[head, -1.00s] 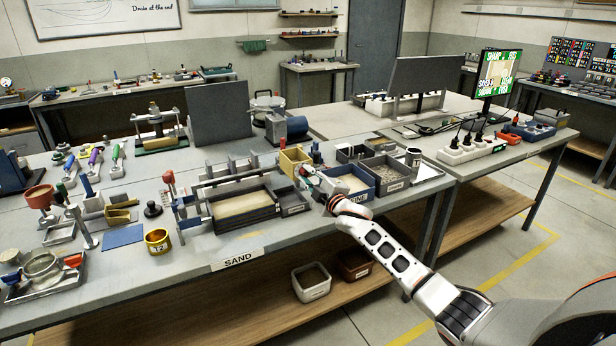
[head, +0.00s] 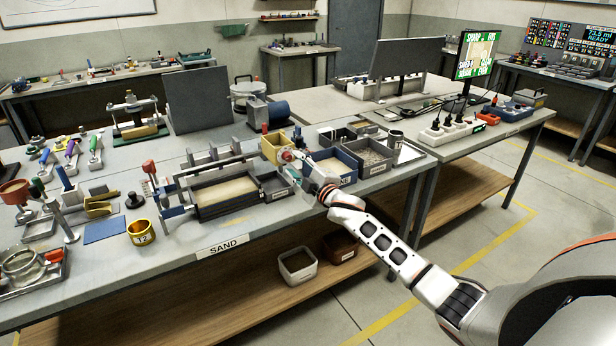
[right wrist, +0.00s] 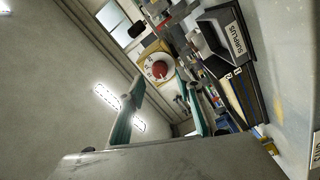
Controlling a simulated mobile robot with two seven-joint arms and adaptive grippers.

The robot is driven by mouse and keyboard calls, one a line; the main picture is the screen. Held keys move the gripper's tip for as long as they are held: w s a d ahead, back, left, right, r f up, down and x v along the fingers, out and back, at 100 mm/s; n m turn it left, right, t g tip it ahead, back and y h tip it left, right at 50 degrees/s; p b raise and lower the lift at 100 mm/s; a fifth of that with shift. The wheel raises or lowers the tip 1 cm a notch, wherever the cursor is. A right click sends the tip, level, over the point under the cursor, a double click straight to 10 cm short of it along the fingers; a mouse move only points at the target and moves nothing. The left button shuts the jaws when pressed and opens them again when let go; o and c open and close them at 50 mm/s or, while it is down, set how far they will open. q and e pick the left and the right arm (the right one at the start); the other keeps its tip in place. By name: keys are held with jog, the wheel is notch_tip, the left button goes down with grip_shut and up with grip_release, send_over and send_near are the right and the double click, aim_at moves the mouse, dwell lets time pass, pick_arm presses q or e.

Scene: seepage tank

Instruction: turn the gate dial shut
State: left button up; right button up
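The gate dial (right wrist: 158,70) is a round white disc with a red knob on the face of a yellow box. In the head view this yellow box (head: 271,149) stands behind the sand tray; my right gripper partly covers its front. My right gripper (head: 299,170) is in front of the box, at its lower right. In the right wrist view its two teal fingers (right wrist: 160,84) are spread apart with nothing between them. The dial shows beyond the fingertips, apart from them as far as I can tell. My left gripper is not in view.
The sand tray (head: 192,206) lies left of my right gripper. A grey upright panel (head: 197,103) stands behind. The bench front edge (head: 222,247) runs below.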

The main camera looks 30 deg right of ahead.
jog(key=s, duration=0.8)
jog(key=shift+s+d, duration=0.15)
jog(key=shift+s, duration=0.05)
jog(key=s+a+f+m+g, duration=0.1)
jog(key=s+a+f, duration=0.2)
jog(key=s+f, duration=0.3)
jog(key=s+a+f+m+g+y, duration=0.1)
jog(key=s+a+f+m+g, duration=0.1)
jog(key=s+a+f, duration=0.4)
jog(key=s+a+f+m+g, duration=0.1)
jog(key=s+f, duration=0.3)
jog(key=f, duration=0.4)
jog(key=s+a+f+m+g, duration=0.1)
jog(key=s+a+f, duration=0.1)
jog(key=s, duration=0.4)
jog(key=s+a+f+m+g, duration=0.1)
jog(key=s+a+f+m, duration=0.1)
jog(key=s+f, duration=0.3)
jog(key=s+a+f+m+g+y, duration=0.1)
jog(key=s+a+f+m, duration=0.1)
jog(key=s, duration=0.7)
jog(key=shift+s+a+f, duration=0.15)
jog(key=shift+a+f, duration=0.65)
jog(key=shift+a, duration=0.25)
